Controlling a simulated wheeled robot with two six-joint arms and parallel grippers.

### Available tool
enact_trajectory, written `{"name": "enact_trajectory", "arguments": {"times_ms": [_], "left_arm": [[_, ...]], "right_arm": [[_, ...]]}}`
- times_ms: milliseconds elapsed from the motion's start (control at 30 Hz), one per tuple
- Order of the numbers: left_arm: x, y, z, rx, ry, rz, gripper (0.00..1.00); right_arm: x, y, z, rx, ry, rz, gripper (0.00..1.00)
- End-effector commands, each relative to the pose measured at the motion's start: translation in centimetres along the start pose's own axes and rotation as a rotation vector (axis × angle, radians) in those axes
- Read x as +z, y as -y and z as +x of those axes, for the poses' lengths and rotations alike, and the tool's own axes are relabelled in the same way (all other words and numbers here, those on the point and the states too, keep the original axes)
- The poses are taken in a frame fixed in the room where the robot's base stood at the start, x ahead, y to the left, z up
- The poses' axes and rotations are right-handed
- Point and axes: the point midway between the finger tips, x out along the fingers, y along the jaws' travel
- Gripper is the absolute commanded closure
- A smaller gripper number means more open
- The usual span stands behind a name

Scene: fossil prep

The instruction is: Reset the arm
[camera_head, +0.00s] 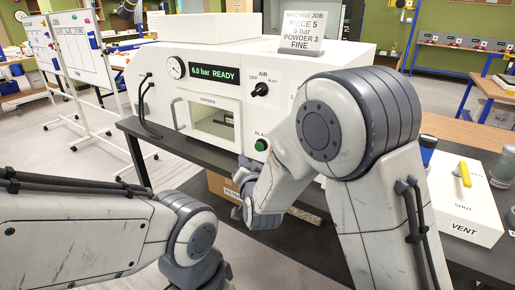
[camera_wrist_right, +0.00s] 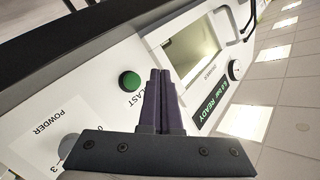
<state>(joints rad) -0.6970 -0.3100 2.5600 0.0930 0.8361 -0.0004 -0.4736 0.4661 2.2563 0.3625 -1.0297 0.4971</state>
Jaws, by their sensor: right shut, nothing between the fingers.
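My right arm fills the right middle of the head view, in front of the white blasting machine (camera_head: 215,52). In the right wrist view, the two dark fingers of my right gripper (camera_wrist_right: 160,72) lie together, shut and empty. They point toward the machine's front, between the green BLAST button (camera_wrist_right: 130,81) and the chamber opening (camera_wrist_right: 192,50). In the head view that gripper is mostly hidden behind its own wrist. My left arm reaches in from the lower left, and its gripper is not in view.
The machine's display (camera_head: 215,73) reads 6.0 bar READY. The AIR knob (camera_head: 259,89) and green button (camera_head: 261,145) are on its front. A job sign (camera_head: 303,32) stands on top. At right, a white vent box (camera_head: 468,205) with a yellow handle (camera_head: 463,174) stands on the dark bench.

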Motion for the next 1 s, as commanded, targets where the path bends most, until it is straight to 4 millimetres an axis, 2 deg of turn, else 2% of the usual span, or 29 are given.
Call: {"name": "enact_trajectory", "arguments": {"times_ms": [300, 367, 467, 567, 733, 867, 900, 1000], "left_arm": [[0.0, 0.0, 0.0, 0.000, 0.000, 0.000, 0.50], [0.0, 0.0, 0.0, 0.000, 0.000, 0.000, 0.50], [0.0, 0.0, 0.0, 0.000, 0.000, 0.000, 0.50], [0.0, 0.0, 0.0, 0.000, 0.000, 0.000, 0.50], [0.0, 0.0, 0.0, 0.000, 0.000, 0.000, 0.50], [0.0, 0.0, 0.0, 0.000, 0.000, 0.000, 0.50], [0.0, 0.0, 0.0, 0.000, 0.000, 0.000, 0.50], [0.0, 0.0, 0.0, 0.000, 0.000, 0.000, 0.50]], "right_arm": [[0.2, 0.2, -0.2, 0.001, 0.019, -0.006, 1.00], [0.7, 0.6, -0.7, 0.004, 0.060, -0.021, 1.00], [2.5, 1.4, -2.5, 0.017, 0.193, -0.072, 1.00], [5.0, 2.1, -6.0, 0.027, 0.387, -0.162, 1.00], [8.7, 1.9, -14.4, 0.034, 0.741, -0.365, 1.00], [10.2, 0.3, -22.1, 0.032, 1.002, -0.528, 1.00], [10.3, -0.4, -24.4, 0.032, 1.077, -0.580, 1.00], [10.1, -2.3, -29.6, 0.034, 1.239, -0.697, 1.00]]}}
